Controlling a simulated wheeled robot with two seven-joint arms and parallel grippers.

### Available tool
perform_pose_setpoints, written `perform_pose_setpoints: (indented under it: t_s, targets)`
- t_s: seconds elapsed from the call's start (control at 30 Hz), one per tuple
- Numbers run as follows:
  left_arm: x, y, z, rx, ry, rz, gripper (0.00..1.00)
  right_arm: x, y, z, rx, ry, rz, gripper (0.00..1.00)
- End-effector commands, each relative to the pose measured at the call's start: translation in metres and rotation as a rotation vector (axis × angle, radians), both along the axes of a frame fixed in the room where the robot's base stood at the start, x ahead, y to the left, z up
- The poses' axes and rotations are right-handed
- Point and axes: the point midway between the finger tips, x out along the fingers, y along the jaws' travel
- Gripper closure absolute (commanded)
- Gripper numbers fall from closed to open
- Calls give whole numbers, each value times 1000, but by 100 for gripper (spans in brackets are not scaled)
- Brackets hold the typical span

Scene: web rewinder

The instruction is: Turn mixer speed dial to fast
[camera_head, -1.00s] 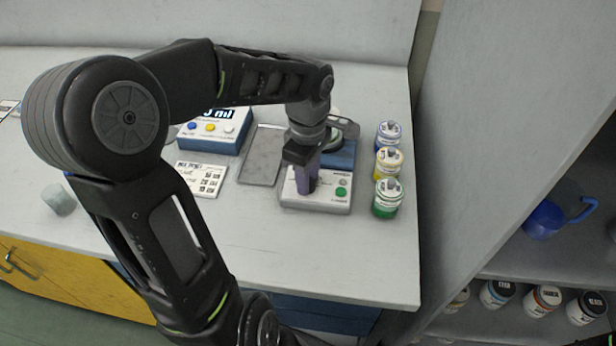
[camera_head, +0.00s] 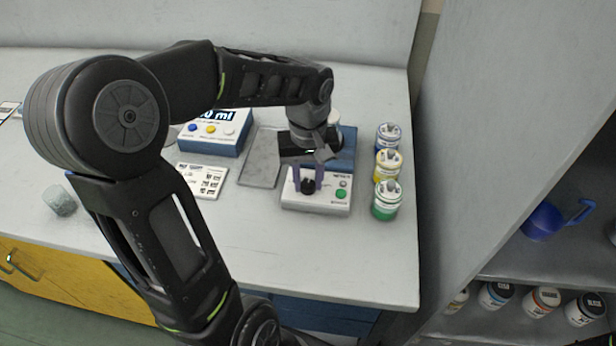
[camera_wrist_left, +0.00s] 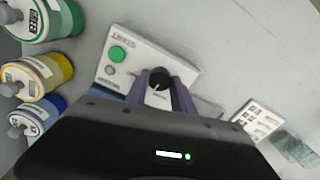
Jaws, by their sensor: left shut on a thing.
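The mixer (camera_head: 318,203) has a white front panel with a green button (camera_head: 341,193) and a blue body (camera_head: 345,150) behind it. Its black speed dial (camera_head: 308,186) shows at the left of the panel. In the left wrist view the dial (camera_wrist_left: 158,79) is round and black with a pale pointer mark. My left gripper (camera_head: 307,182) is over the panel from above, its purple fingers shut on the dial, one on each side. The fingers also show in the left wrist view (camera_wrist_left: 160,90). The speed markings around the dial cannot be read.
Blue-, yellow- and green-labelled jars (camera_head: 387,168) stand close to the mixer's right. A grey tray (camera_head: 262,158), a label card (camera_head: 203,180) and a blue dispenser box (camera_head: 214,132) are to its left. The front of the bench is clear. A shelf (camera_head: 520,270) stands at right.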

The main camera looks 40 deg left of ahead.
Motion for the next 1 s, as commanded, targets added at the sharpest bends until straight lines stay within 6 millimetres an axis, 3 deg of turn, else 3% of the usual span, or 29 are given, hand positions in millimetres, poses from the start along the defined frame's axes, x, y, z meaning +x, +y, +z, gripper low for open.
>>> perform_pose_setpoints:
  t_s: [1.0]
  targets:
    - [1, 0, 1, 1, -1, -922, 100, 0, 0, 19, 0, 1, 0, 0]
